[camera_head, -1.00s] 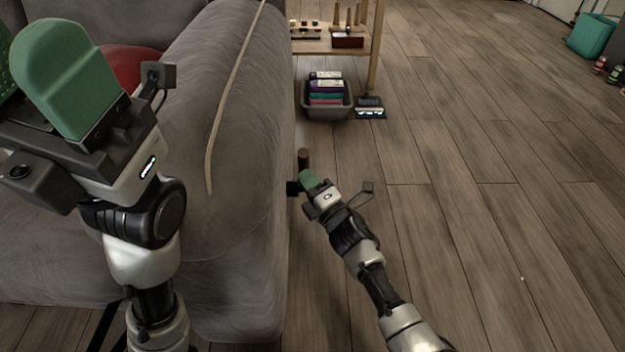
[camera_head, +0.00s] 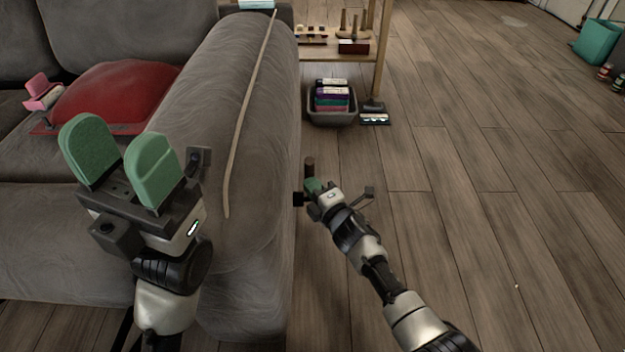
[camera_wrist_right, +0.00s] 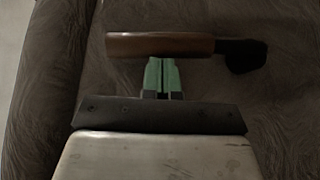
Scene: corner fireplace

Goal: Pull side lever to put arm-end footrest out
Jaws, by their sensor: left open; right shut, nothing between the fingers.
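The side lever has a brown wooden handle (camera_wrist_right: 160,44) and a black mount (camera_wrist_right: 243,55) on the outer side of the grey sofa arm. In the head view the handle (camera_head: 309,164) stands out beside the arm. My right gripper (camera_wrist_right: 162,66) is shut with nothing between its green fingers. Its tips are at the handle's near edge; I cannot tell if they touch. It also shows in the head view (camera_head: 313,185), small and partly turned away. My left gripper (camera_head: 116,138) is open and empty, above the sofa seat beside the arm. No footrest is visible.
A long thin stick (camera_head: 250,105) lies along the top of the sofa arm (camera_head: 205,120). A red cushion (camera_head: 120,92) is on the seat. A wooden shelf (camera_head: 332,53) and a grey bin (camera_head: 332,117) stand behind the lever.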

